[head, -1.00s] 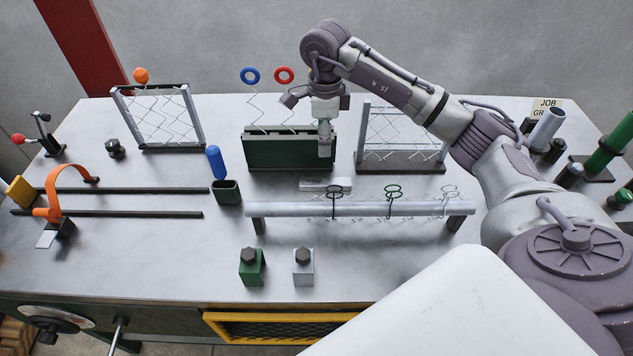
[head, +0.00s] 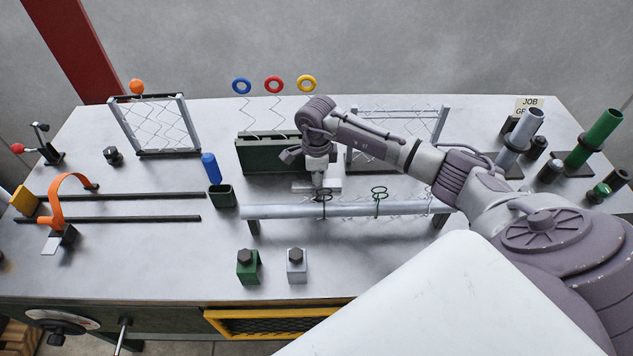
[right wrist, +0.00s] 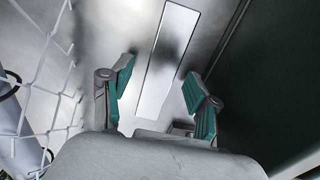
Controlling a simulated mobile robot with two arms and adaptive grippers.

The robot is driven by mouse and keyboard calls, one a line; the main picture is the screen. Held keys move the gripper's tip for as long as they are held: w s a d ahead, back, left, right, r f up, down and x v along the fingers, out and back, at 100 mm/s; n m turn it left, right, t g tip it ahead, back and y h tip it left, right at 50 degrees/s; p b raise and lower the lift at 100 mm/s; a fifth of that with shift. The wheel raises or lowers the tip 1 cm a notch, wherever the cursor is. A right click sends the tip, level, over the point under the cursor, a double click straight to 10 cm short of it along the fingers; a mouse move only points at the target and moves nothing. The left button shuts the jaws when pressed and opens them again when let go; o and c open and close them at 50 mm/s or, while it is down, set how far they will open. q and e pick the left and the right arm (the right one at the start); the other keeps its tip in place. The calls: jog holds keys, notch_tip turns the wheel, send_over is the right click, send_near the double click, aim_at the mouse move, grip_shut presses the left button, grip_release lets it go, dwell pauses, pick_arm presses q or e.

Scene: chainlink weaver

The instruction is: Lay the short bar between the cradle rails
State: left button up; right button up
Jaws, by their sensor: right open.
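My right gripper (right wrist: 160,88) is open in the right wrist view, its teal-padded fingers apart above a flat pale metal plate (right wrist: 165,60). In the head view the arm points down at this plate (head: 328,184), between the dark green slotted block and the long grey bar; my wrist hides part of it. No name marks the short bar; the pale plate is the short, bar-like piece under my gripper. Two parallel black rails (head: 135,219) lie on the left of the bench, with an orange arch (head: 57,205) by their left end. My left gripper is out of view.
The long grey bar (head: 280,212) with hooks and wire mesh stands close in front of my gripper. The green slotted block (head: 262,158) with wires and rings is just behind. Two mesh frames stand at the back, and tubes at right.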

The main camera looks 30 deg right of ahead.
grip_shut()
dwell(0.3)
jog(key=shift+w+r, duration=0.1)
jog(key=shift+r, duration=0.1)
